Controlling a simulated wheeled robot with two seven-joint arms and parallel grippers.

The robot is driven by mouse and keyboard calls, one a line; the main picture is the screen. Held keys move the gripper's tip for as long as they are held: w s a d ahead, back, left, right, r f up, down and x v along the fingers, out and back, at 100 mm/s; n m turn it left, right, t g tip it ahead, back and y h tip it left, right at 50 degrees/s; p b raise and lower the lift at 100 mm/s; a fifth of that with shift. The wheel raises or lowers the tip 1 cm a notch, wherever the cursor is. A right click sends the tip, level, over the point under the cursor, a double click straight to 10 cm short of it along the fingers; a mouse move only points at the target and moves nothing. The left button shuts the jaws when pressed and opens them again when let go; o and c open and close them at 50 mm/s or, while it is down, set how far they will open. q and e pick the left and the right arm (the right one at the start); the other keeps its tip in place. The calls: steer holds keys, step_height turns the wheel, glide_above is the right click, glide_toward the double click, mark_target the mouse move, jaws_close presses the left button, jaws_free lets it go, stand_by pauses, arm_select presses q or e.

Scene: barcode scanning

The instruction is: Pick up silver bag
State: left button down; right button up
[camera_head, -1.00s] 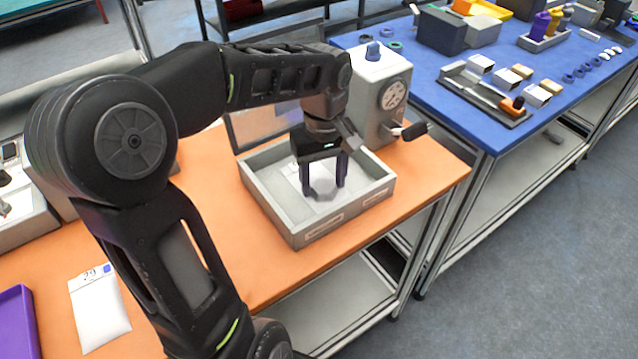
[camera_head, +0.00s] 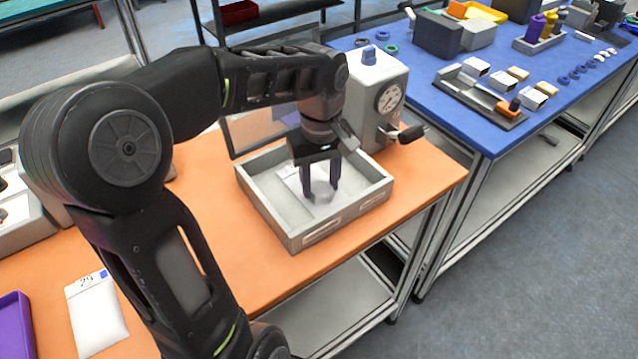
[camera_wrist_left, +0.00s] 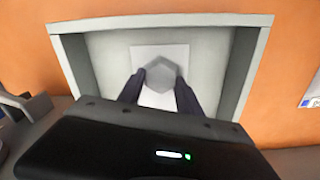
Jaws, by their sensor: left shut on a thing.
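My left gripper (camera_head: 321,194) is down inside the grey open tray (camera_head: 262,206) on the orange table. Its fingers are shut on a small silver-grey six-sided piece (camera_wrist_left: 160,73). In the left wrist view, a flat white rectangular packet or sheet (camera_wrist_left: 150,51) lies under that piece on the tray floor; it also shows in the head view (camera_head: 290,173). I cannot tell whether the grey piece is part of the packet or separate. A white bag with a written label (camera_head: 97,318) lies at the left on the orange table. My right gripper is not in view.
A grey box with a dial (camera_head: 372,98) stands right behind the tray. A purple tray (camera_head: 15,325) is at the lower left. The blue table (camera_head: 440,112) at the right holds several parts and boxes. Bare orange table (camera_head: 215,160) lies left of the tray.

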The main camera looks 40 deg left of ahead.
mark_target(321, 186)
arm_select(q)
step_height(321, 186, up, 7)
steer(key=shift+r, duration=0.2)
step_height(321, 186, up, 2)
steer(key=shift+r+p, duration=0.1)
steer(key=shift+p, duration=0.8)
